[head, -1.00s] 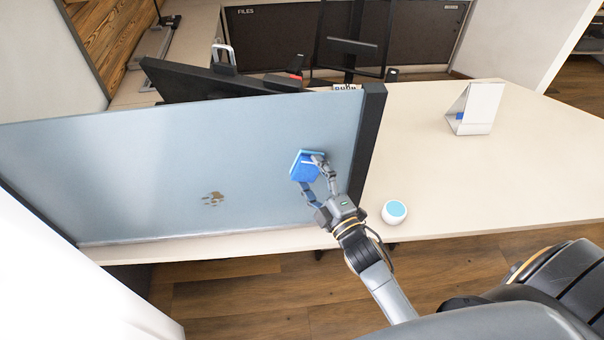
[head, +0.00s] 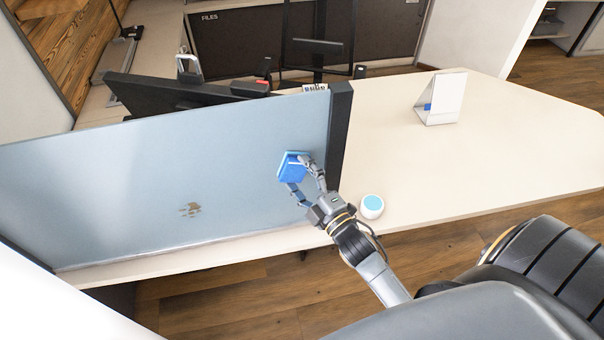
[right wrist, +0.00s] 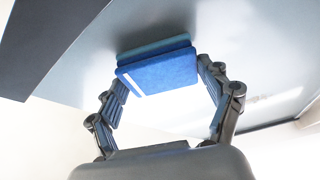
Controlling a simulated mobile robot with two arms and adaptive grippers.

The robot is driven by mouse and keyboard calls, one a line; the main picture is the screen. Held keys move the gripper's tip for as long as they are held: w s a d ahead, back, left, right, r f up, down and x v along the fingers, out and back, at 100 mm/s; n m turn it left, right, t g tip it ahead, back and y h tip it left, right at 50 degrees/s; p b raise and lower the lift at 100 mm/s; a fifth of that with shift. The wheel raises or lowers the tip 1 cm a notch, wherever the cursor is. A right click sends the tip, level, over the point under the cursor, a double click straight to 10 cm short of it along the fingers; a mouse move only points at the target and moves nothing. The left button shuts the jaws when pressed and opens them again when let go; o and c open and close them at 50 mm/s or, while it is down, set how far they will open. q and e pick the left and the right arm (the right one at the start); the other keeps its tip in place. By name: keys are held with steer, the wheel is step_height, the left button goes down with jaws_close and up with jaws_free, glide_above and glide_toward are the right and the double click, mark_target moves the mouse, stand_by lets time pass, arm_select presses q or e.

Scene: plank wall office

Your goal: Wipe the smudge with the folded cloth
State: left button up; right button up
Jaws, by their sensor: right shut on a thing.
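The brown smudge (head: 190,209) is on the pale blue partition panel (head: 120,170), left of its middle in the head view. The folded blue cloth (head: 292,168) is in my right gripper (head: 302,174), near the panel's right end. In the right wrist view the cloth (right wrist: 158,70) sits between the two fingers of the gripper (right wrist: 158,88), with its far side close to the panel. I cannot tell if it touches the panel. The cloth is to the right of the smudge and a little higher in the head view. My left gripper is not in view.
A dark post (head: 340,135) ends the panel on the right. A white round device with a blue top (head: 371,207) stands on the desk (head: 480,150) near its front edge. A white folded card (head: 442,98) stands further back. A dark monitor (head: 165,95) is behind the panel.

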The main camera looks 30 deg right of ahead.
steer(key=shift+w+a+b, duration=0.15)
steer(key=shift+w+a, duration=0.35)
steer(key=shift+a, duration=1.1)
steer(key=shift+w+a+b, duration=0.2)
steer(key=shift+w+a, duration=0.25)
steer(key=shift+a, duration=1.15)
steer(key=shift+w+a+b, duration=0.15)
steer(key=shift+w+a, duration=0.35)
steer(key=shift+a, duration=1.1)
steer(key=s+a, duration=0.1)
steer(key=s, duration=0.4)
steer(key=shift+s+a+p, duration=0.3)
steer(key=shift+s+p, duration=0.1)
steer(key=shift+p, duration=0.05)
